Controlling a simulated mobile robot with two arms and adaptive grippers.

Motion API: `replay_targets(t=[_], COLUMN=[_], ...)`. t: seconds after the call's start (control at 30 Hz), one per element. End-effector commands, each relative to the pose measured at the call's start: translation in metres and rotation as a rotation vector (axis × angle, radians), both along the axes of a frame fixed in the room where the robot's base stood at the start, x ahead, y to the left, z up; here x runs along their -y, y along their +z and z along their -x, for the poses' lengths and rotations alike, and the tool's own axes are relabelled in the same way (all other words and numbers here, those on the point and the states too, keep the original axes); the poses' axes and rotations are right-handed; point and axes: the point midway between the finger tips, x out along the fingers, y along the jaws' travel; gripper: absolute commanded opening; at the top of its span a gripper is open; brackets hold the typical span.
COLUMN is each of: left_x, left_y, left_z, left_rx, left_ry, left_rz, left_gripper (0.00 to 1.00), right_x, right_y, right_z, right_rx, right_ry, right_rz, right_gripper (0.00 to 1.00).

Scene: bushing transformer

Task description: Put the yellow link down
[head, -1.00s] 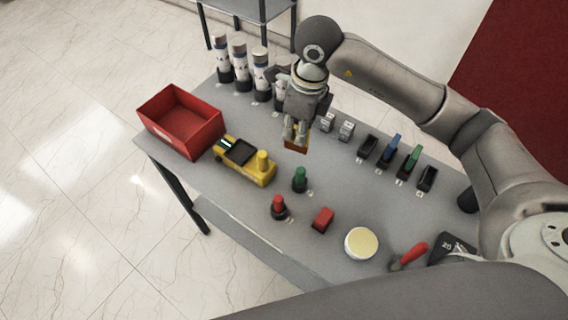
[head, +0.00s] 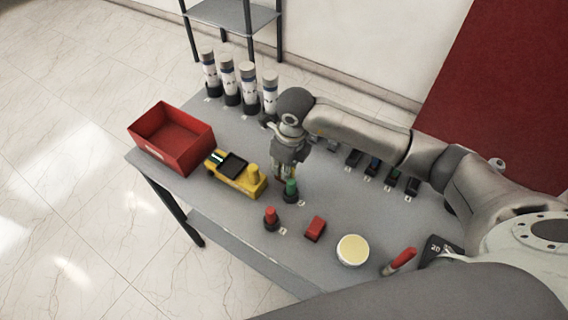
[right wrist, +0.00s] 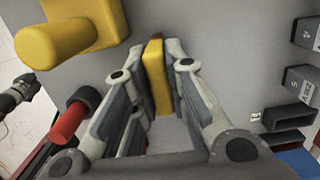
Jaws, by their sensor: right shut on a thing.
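My right gripper (head: 284,174) is low over the middle of the grey table, close behind the green knob (head: 291,190). In the right wrist view its fingers (right wrist: 161,85) are shut on the yellow link (right wrist: 154,70), a flat, narrow piece that stands between the pads. In the head view the link is mostly hidden by the gripper, and I cannot tell whether it touches the table. My left gripper does not show in the head view.
The yellow device (head: 236,178) stands left of the gripper, beside the red bin (head: 172,140). A red knob (head: 271,219), red block (head: 315,229) and round pale-topped thing (head: 352,250) stand in front. White cylinders (head: 248,87) stand behind; dark holders (head: 391,177) are right.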

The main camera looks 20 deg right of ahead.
Motion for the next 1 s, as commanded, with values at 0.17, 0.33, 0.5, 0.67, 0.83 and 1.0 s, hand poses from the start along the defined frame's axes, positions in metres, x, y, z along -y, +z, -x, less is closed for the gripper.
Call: replay_targets(t=[0.17,0.33,0.5,0.67,0.83,1.0], left_x=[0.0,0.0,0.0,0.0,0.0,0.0], left_y=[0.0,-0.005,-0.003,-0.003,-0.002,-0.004], left_z=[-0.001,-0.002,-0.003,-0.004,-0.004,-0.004], left_rx=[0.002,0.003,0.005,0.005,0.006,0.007], left_ry=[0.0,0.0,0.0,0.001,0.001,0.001], left_rz=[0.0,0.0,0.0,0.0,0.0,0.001], left_gripper=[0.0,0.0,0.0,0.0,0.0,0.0], right_x=[0.0,0.0,0.0,0.0,0.0,0.002], right_y=[0.0,-0.004,-0.003,-0.003,-0.001,0.013], right_z=[-0.001,-0.001,0.0,0.0,-0.001,-0.001], right_rx=[0.003,0.003,0.001,0.001,0.001,0.006], right_ry=[0.001,0.001,0.0,0.0,0.0,0.001], right_rz=[-0.001,0.0,0.0,0.0,0.0,0.001], right_gripper=[0.0,0.0,0.36,0.36,0.36,0.36])
